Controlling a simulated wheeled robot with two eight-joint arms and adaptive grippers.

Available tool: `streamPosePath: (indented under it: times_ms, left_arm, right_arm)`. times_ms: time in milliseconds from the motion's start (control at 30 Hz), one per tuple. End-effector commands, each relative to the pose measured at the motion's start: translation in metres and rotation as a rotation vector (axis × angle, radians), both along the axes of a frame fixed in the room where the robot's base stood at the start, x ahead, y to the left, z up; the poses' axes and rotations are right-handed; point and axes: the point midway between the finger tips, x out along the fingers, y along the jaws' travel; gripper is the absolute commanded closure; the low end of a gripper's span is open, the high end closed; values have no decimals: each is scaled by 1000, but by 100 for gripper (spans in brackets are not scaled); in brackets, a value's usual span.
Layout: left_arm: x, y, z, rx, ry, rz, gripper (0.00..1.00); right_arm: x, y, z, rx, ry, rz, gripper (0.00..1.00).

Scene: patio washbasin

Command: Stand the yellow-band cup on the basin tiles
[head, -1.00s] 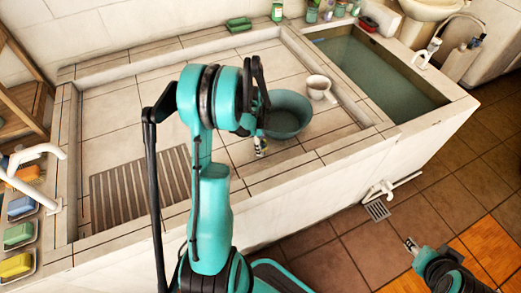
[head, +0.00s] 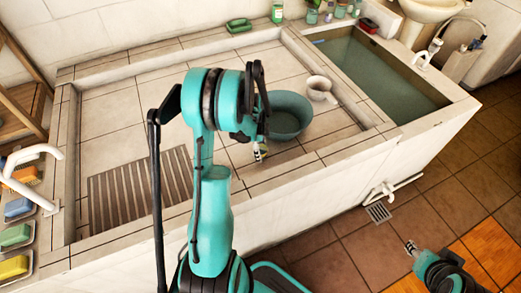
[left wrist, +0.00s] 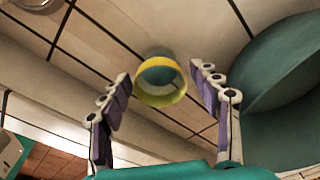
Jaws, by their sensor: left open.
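The yellow-band cup (left wrist: 160,97) shows in the left wrist view as a yellow ring with a teal inside, between and beyond my open fingers. No finger visibly touches it. In the head view my left gripper (head: 260,150) is low over the pale basin tiles (head: 115,125), just left of the teal bowl. I cannot tell whether the cup's base rests on the tiles. My right gripper (head: 411,248) is over the floor at lower right, away from the basin; its opening is too small to judge.
A teal bowl (head: 289,110) is close on the right of my left gripper, with a white mug (head: 318,88) beyond it. A slatted grate (head: 130,190) lies at left. The water trough (head: 375,80) is at right. Tiles at upper left are clear.

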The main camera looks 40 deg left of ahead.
Motion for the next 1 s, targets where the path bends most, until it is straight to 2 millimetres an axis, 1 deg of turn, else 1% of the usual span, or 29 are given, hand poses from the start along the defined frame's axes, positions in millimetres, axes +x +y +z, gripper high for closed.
streamPosePath:
  times_ms: [167, 300, 400, 500, 667, 733, 767, 867, 967, 1000]
  left_arm:
    - [-2, 3, 30, 0, 0, 0, 37]
    - [-4, 6, 63, 0, 0, 0, 37]
    - [-5, 9, 84, 0, 0, 1, 37]
    - [-6, 11, 101, 0, 0, 1, 37]
    - [-7, 12, 117, 0, 0, 1, 37]
    - [-7, 9, 124, 3, -4, 10, 37]
    - [-7, 6, 127, 6, -7, 19, 37]
    - [-8, -13, 147, 24, -28, 86, 37]
    - [-14, -46, 176, 46, -71, 206, 37]
    - [-18, -61, 188, 51, -95, 262, 37]
  right_arm:
    - [0, 0, 13, 0, 0, 0, 60]
    - [0, 0, 25, 0, 0, 0, 60]
    - [0, 0, 31, 0, 0, 0, 60]
    - [0, 0, 36, 0, 0, 0, 60]
    - [0, 0, 40, 0, 0, 0, 60]
    - [0, 0, 41, 0, 0, 0, 60]
    - [0, 0, 41, 0, 0, 0, 60]
    - [0, 0, 41, 0, 0, 0, 60]
    - [0, 0, 40, 0, 0, 0, 60]
    - [0, 0, 40, 0, 0, 0, 60]
